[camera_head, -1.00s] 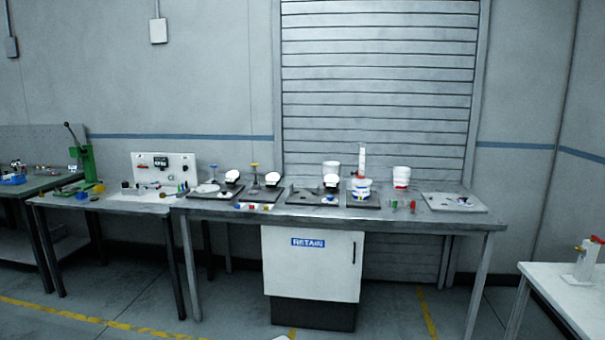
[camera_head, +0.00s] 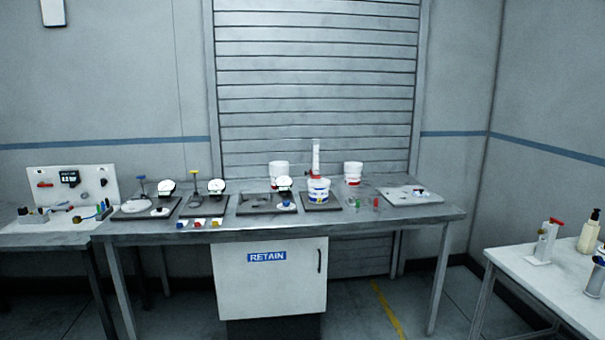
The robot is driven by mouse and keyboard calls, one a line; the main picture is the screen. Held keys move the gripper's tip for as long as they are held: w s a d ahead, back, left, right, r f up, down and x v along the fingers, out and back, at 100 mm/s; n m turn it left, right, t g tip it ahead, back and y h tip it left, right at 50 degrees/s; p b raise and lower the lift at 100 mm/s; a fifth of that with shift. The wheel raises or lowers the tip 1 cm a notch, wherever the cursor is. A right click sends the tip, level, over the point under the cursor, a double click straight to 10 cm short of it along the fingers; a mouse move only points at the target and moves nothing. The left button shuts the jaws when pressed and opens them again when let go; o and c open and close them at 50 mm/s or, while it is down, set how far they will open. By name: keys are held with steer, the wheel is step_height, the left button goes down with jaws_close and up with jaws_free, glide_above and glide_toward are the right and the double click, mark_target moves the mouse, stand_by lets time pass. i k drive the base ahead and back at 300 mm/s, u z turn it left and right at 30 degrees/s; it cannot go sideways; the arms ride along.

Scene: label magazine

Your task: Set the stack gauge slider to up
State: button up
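No part is clearly readable as the stack gauge slider at this size. A white upright stand with a red piece on top (camera_head: 546,242) is on the white table at the right; it may be the gauge, but I cannot tell. Another tall white column with a red mark (camera_head: 316,159) rises behind a white tub (camera_head: 318,191) on the long grey table. The position of any slider is too small to tell. My gripper is not in view.
The long grey table (camera_head: 425,211) holds scales, tubs and small coloured parts. A white cabinet labelled RETAIN (camera_head: 268,285) is under it. The white table (camera_head: 540,281) at the right also holds a cream bottle (camera_head: 588,232). Floor shows between the two tables.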

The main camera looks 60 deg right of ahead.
mark_target(311, 173)
steer(key=z, duration=0.45)
steer(key=i, duration=0.8)
steer(key=z, duration=1.35)
steer(key=i, duration=0.4)
steer(key=z, duration=0.3)
steer(key=k, duration=0.6)
steer(key=z, duration=0.2)
steer(key=i, duration=2)
steer(key=u, duration=1.55)
steer(key=i, duration=0.6)
steer(key=u, duration=0.6)
